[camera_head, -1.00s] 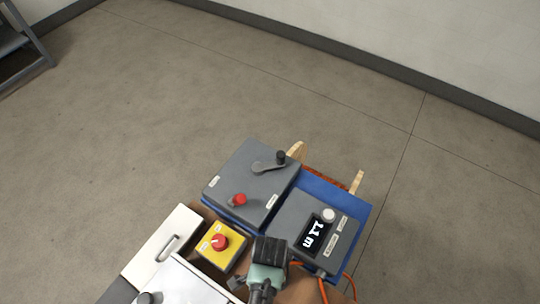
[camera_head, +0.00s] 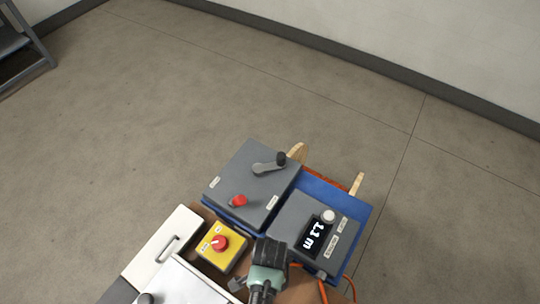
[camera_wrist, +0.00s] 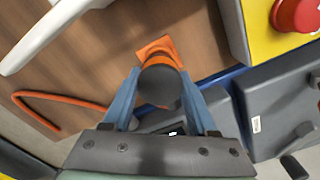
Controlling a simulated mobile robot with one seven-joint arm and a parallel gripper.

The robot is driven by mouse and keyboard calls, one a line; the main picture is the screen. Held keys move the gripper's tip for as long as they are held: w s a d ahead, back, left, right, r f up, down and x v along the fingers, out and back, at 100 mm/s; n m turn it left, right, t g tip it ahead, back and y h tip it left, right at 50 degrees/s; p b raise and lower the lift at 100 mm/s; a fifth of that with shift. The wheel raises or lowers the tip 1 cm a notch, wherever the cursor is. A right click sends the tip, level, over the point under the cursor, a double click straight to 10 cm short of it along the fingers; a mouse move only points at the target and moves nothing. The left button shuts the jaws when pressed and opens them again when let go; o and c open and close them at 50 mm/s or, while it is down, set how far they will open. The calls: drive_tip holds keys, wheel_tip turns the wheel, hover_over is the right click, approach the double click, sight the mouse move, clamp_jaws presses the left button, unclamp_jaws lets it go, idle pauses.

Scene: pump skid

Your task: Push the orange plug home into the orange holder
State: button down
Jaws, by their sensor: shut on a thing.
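In the wrist view my gripper (camera_wrist: 161,76) has its two blue fingers on either side of a dark, round-ended plug (camera_wrist: 160,88) with an orange band, and is shut on it. The orange holder (camera_wrist: 156,46) shows as a squarish orange piece on the brown wooden surface, directly beyond the plug. The plug hides most of the holder, and I cannot tell how deep the plug sits in it. In the head view my gripper (camera_head: 268,268) is low in the middle, and its dark wrist hides the plug and holder.
A yellow box with a red knob (camera_head: 220,243) stands just left of my gripper. A grey display box (camera_head: 310,228) is close on the right, with a grey lever box (camera_head: 250,185) behind. An orange cable (camera_wrist: 55,105) lies on the wood. A white handled panel (camera_head: 165,245) is at left.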

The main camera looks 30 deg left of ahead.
drive_tip(key=shift+f+b, duration=0.95)
drive_tip(key=shift+f, duration=0.55)
drive_tip(key=shift+c, duration=0.6)
unclamp_jaws()
wheel_tip(320, 180, up, 13)
idle(0.3)
